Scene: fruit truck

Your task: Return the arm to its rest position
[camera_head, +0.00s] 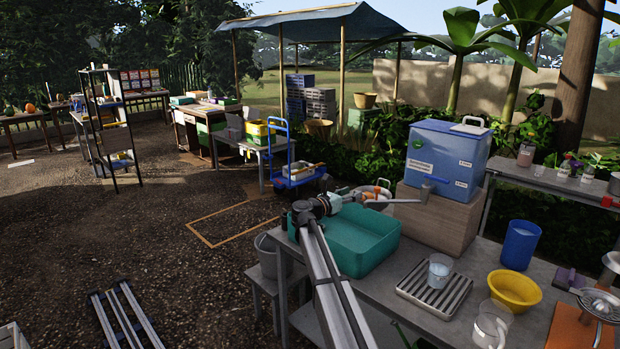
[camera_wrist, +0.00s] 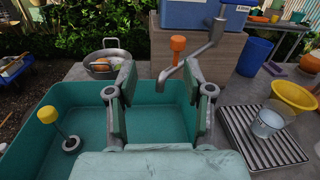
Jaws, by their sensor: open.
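My gripper (camera_head: 347,199) is at the end of my arm, above the teal basin (camera_head: 360,262) on the grey counter. In the wrist view my gripper (camera_wrist: 160,78) has its two fingers spread wide with nothing between them. The teal basin (camera_wrist: 80,105) lies below and around the fingers. Beyond the fingers is a grey bent spout (camera_wrist: 205,45), with an orange knob (camera_wrist: 178,42) beside it. No object is held.
A blue water cooler (camera_head: 445,160) stands on a wooden block. A glass (camera_head: 440,270) sits on a slatted drip tray (camera_head: 432,300), near a yellow bowl (camera_head: 515,290) and blue cup (camera_head: 520,245). A metal pan (camera_wrist: 108,62) is behind the basin. Ground left of the counter is largely open.

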